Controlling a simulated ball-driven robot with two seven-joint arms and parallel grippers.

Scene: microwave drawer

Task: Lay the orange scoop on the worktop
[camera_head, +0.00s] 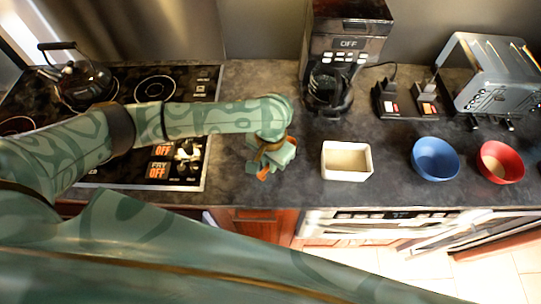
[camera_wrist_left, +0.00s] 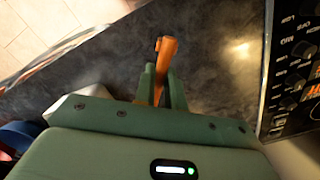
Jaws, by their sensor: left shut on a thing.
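The orange scoop (camera_head: 263,173) is mostly hidden under my left gripper in the head view. In the left wrist view the scoop (camera_wrist_left: 166,58) sticks out between the two green fingers. My left gripper (camera_head: 272,158) is shut on it, over the dark worktop (camera_head: 231,178) between the cooktop and the white dish. I cannot tell whether the scoop touches the worktop. My right gripper is not in view.
A white rectangular dish (camera_head: 347,176) stands just right of my left gripper. A blue bowl (camera_head: 435,158) and a red bowl (camera_head: 500,162) stand further right. A coffee maker (camera_head: 340,45) is behind. The cooktop (camera_head: 190,90) with a kettle (camera_head: 80,82) is on the left. The worktop's front edge is close.

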